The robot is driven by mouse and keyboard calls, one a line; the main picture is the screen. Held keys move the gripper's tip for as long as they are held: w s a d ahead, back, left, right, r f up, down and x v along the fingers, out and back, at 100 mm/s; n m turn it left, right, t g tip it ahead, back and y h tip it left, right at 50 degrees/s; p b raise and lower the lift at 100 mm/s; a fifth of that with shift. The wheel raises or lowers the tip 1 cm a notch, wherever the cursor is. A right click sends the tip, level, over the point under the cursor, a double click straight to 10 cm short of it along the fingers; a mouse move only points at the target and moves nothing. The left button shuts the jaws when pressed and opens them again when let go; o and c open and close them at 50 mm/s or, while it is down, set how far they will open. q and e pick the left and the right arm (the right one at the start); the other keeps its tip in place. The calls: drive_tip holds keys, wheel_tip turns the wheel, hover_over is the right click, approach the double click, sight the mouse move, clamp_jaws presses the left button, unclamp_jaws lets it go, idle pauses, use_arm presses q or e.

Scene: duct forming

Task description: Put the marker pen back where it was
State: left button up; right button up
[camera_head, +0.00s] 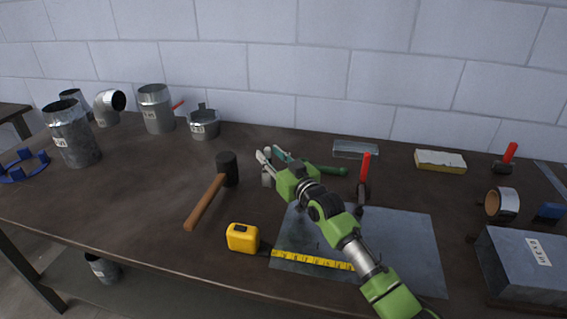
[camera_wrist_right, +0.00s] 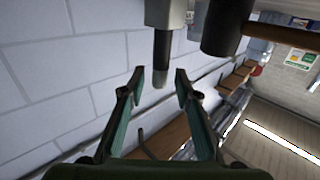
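My right gripper (camera_head: 269,159) is over the middle of the table, beside the mallet. In the right wrist view its two fingers (camera_wrist_right: 160,75) are apart. A slim upright-looking object with a grey body, black section and grey end (camera_wrist_right: 162,45), probably the marker pen, reaches between the fingertips, with a gap on each side. In the head view a small grey part (camera_head: 268,180) shows just below the fingers; the rest is hidden by the gripper. My left gripper is not in view.
The black-headed mallet (camera_head: 228,168) lies close left of the gripper; it also shows in the wrist view (camera_wrist_right: 228,25). A yellow tape measure (camera_head: 243,238) lies extended across a metal sheet (camera_head: 405,235). Metal duct pieces (camera_head: 155,108) stand at back left.

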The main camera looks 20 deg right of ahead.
drive_tip(key=s+d+p, duration=0.2)
drive_tip(key=s+p, duration=0.3)
drive_tip(key=s, duration=0.4)
drive_tip(key=shift+s, duration=0.4)
drive_tip(key=shift+r, duration=0.15)
